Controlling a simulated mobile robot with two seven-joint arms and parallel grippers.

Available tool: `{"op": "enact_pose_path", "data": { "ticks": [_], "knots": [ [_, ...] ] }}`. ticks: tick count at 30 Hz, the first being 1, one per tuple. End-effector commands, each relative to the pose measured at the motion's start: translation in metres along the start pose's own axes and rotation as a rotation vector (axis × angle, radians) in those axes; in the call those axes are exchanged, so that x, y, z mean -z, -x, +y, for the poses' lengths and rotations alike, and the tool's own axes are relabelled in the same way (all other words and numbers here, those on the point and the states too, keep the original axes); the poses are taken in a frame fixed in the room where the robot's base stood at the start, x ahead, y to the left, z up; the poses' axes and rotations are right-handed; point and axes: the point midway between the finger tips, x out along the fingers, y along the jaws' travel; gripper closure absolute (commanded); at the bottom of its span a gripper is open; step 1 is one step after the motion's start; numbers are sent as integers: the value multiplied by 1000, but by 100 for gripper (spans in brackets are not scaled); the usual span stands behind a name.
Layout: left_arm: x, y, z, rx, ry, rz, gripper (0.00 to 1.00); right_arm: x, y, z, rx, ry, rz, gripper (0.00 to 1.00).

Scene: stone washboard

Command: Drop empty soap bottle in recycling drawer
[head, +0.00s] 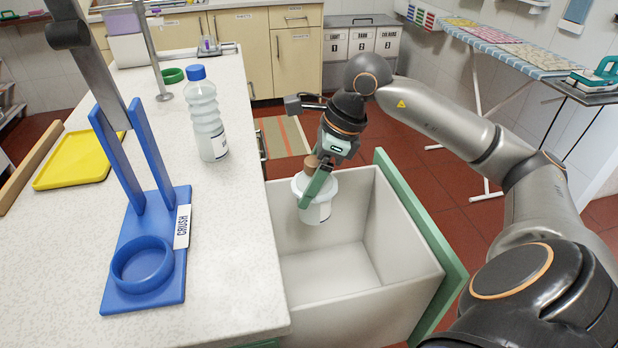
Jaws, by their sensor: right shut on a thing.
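My right gripper (314,188) has green fingers and is shut on a white tub-like container (319,211). It holds the container at the mouth of the open drawer (345,277), inside its far left part. The drawer has pale walls and a green front, stands out from the counter and looks empty. I cannot tell whether the held container is the soap bottle. A clear ribbed bottle with a blue cap (207,115) stands upright on the counter. My left gripper is not in view.
A blue crusher stand (145,245) marked CRUSH, with a ring base, stands on the counter (228,240). Labelled bins (361,42) and an ironing board (515,45) stand behind. Red floor is clear right of the drawer.

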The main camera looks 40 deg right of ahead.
Motion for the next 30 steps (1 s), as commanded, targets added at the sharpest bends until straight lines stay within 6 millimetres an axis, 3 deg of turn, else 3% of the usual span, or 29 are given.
{"op": "enact_pose_path", "data": {
  "ticks": [1, 6, 16, 17, 23, 30],
  "knots": [
    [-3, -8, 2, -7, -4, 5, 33, 5, -12, 0, 0, 0, 0, 83],
    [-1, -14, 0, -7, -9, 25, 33, 11, -27, 0, 0, 1, 0, 83],
    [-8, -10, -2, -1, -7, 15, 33, 12, -29, 0, 0, 1, -1, 83],
    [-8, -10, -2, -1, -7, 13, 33, 12, -29, 0, 0, 1, -1, 21],
    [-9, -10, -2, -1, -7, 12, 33, 12, -29, 0, 0, 1, -1, 0],
    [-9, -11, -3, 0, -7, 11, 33, 12, -28, 0, 1, 0, 0, 0]
  ]
}}
